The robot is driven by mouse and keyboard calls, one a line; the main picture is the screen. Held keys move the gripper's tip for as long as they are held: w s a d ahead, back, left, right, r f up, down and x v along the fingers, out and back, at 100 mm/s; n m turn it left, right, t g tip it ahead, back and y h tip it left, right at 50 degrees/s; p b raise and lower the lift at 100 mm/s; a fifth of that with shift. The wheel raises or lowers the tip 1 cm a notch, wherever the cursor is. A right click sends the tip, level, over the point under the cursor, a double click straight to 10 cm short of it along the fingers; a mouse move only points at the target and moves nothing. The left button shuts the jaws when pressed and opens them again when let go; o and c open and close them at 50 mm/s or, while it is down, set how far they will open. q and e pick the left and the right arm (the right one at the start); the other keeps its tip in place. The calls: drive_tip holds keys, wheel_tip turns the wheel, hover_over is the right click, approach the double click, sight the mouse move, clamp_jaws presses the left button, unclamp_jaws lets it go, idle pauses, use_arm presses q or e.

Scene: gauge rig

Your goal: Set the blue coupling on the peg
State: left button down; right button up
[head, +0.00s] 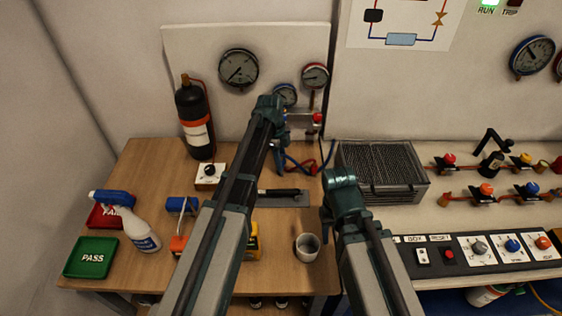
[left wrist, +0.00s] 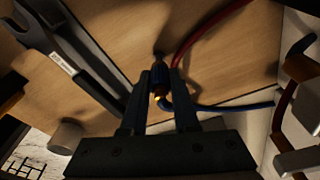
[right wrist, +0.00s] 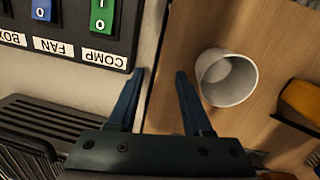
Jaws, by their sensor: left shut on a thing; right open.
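The blue coupling (left wrist: 158,77), with a brass-coloured part, sits between the fingers of my left gripper (left wrist: 160,84), which is shut on it. A blue hose (left wrist: 225,107) runs from beside it to the right. In the head view my left gripper (head: 278,142) is in front of the gauge board, above the back of the wooden table; my arm hides most of the coupling there. I cannot make out the peg for certain. My right gripper (right wrist: 160,74) is open and empty, with a white cup beside it.
A red hose (head: 325,158) lies near the left gripper. The white cup (head: 307,247) stands on the wooden table (head: 140,165). A spray bottle (head: 138,232), a black cylinder (head: 196,125) and a dark ribbed tray (head: 382,170) stand around. A control panel (head: 505,252) is at right.

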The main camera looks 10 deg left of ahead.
use_arm(q)
drive_tip(key=shift+f, duration=0.25)
use_arm(e)
drive_tip(key=shift+f, duration=0.2)
idle(0.5)
use_arm(q)
drive_tip(key=shift+f+b, duration=1)
drive_tip(key=shift+b, duration=0.2)
use_arm(e)
drive_tip(key=shift+f, duration=1)
use_arm(q)
drive_tip(key=shift+f, duration=0.15)
use_arm(e)
drive_tip(key=shift+f, duration=0.15)
use_arm(q)
drive_tip(key=shift+c, duration=1.3)
unclamp_jaws()
wheel_tip(320, 180, up, 14)
drive_tip(key=a+p, duration=0.2)
drive_tip(key=p, duration=1.1)
drive_tip(key=shift+w, duration=0.2)
use_arm(e)
wheel_tip(320, 180, up, 14)
